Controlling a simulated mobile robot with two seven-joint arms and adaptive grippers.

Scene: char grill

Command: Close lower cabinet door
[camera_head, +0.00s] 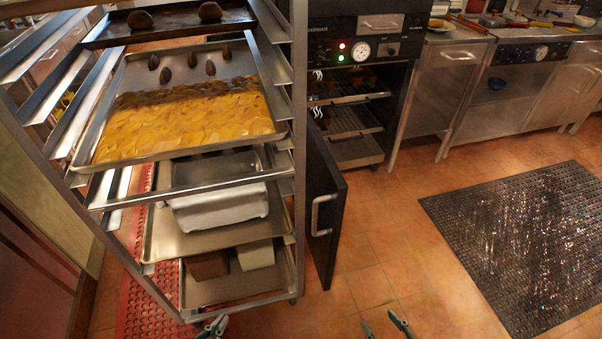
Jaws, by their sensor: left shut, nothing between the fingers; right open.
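The lower cabinet door (321,200) is a dark panel with a metal handle (323,214). It stands wide open, swung out from the left side of the black cabinet (401,95), so the racks inside (352,121) show. My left gripper (214,325) is shut and empty at the bottom edge, left of the door and in front of the tray rack. My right gripper (385,322) is open and empty at the bottom edge, to the right of the door and nearer to me. Neither gripper touches the door.
A tall metal tray rack (299,130) stands just left of the door, with a food tray (282,133) in it. A black floor mat (520,240) lies at the right. Steel counters (470,85) line the back right. The tiled floor right of the door is clear.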

